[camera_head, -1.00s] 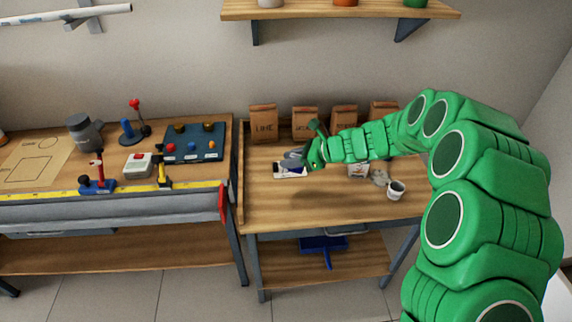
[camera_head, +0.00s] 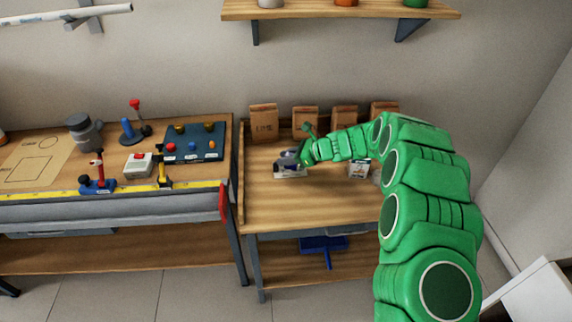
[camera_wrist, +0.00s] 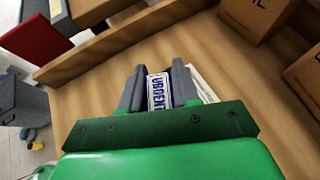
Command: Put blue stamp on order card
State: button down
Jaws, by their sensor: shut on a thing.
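My gripper (camera_head: 291,160) is over the back left part of the right workbench. In the wrist view its two grey fingers (camera_wrist: 158,90) are shut on the blue stamp (camera_wrist: 158,91), whose white label with dark blue lettering shows between them. The white order card (camera_head: 289,174) lies on the bench under the gripper, largely covered by it. In the wrist view a pale edge of the card (camera_wrist: 206,88) shows beside the right finger. I cannot tell whether the stamp touches the card.
Several brown paper bags (camera_head: 264,121) stand along the wall behind. A small white box (camera_head: 359,169) sits right of my gripper. The front of the right bench (camera_head: 310,205) is clear.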

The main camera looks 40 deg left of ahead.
jog(key=shift+w+a+f, duration=0.15)
jog(key=shift+a+f, duration=0.1)
jog(key=shift+f, duration=1.65)
jog(key=c, duration=0.8)
grip_release()
jog(key=shift+f, duration=0.1)
jog(key=shift+r, duration=0.2)
jog(key=v, duration=1.2)
jog(key=shift+w, duration=0.1)
